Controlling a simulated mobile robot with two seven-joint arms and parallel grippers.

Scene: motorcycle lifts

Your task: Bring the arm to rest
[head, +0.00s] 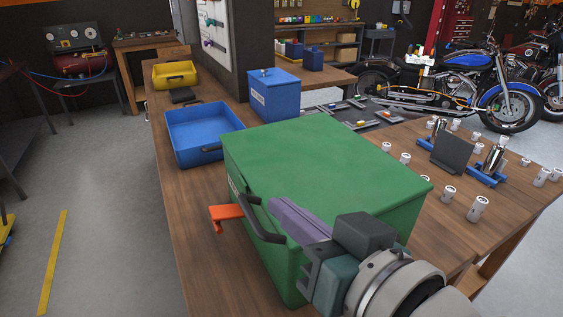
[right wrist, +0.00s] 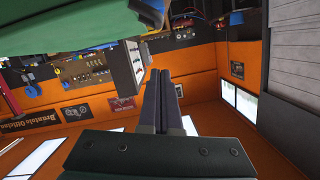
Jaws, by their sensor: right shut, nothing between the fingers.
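My right gripper (head: 285,213) is in the lower middle of the head view, in front of the near side of a large green box (head: 325,165). Its purple-grey fingers point left toward the box's dark handle (head: 262,225). I cannot tell whether they touch the box. In the right wrist view the fingers (right wrist: 162,95) lie together, shut with nothing between them. The green box (right wrist: 70,22) fills the upper left of that view. My left gripper is not in view.
A blue tray (head: 183,160), a lidded blue box (head: 272,95) and a yellow bin (head: 175,75) stand on the wooden bench (head: 185,225). An orange piece (head: 225,212) juts beside the green box. Several small cans and a dark plate (head: 451,153) stand at right. Floor at left is open.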

